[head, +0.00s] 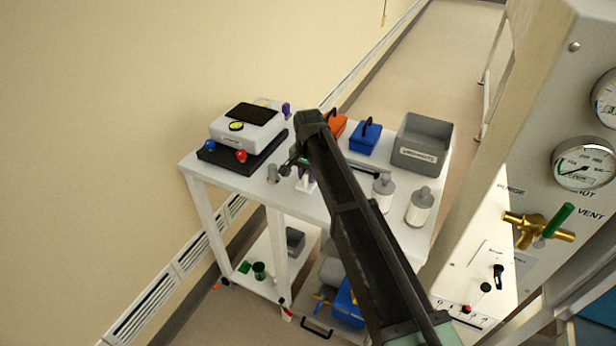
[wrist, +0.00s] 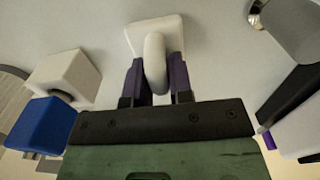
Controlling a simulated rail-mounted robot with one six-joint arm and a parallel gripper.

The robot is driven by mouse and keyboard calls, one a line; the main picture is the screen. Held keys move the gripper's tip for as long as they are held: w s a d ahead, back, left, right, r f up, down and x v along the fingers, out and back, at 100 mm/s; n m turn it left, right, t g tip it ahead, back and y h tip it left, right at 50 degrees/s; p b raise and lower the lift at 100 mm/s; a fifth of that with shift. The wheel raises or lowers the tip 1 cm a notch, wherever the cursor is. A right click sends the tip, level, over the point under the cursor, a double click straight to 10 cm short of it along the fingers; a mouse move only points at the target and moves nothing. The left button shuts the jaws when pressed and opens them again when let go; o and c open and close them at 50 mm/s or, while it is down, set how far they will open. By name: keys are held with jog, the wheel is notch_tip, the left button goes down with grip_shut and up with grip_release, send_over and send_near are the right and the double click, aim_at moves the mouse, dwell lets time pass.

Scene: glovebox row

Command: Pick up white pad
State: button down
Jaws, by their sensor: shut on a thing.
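The white pad (wrist: 172,30) has a squarish base and a rounded white grip, and shows at the top middle of the wrist view. My gripper (wrist: 154,82) is shut on this grip, with one purple finger on each side. In the head view my gripper (head: 302,180) is over the middle of the white cart top, and my dark arm hides most of it and the pad. I cannot tell whether the pad's base touches the cart top.
The cart (head: 240,185) also bears a scale (head: 247,128) on a dark base at left, orange (head: 335,127) and blue (head: 365,137) blocks, a grey bin (head: 421,145) and two bottles (head: 421,207) at right. A gauge panel (head: 560,130) stands right of the cart.

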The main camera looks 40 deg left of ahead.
notch_tip(320, 180, up, 20)
jog(key=p, duration=1.9)
jog(key=shift+p, duration=0.35)
jog(key=shift+f, duration=0.1)
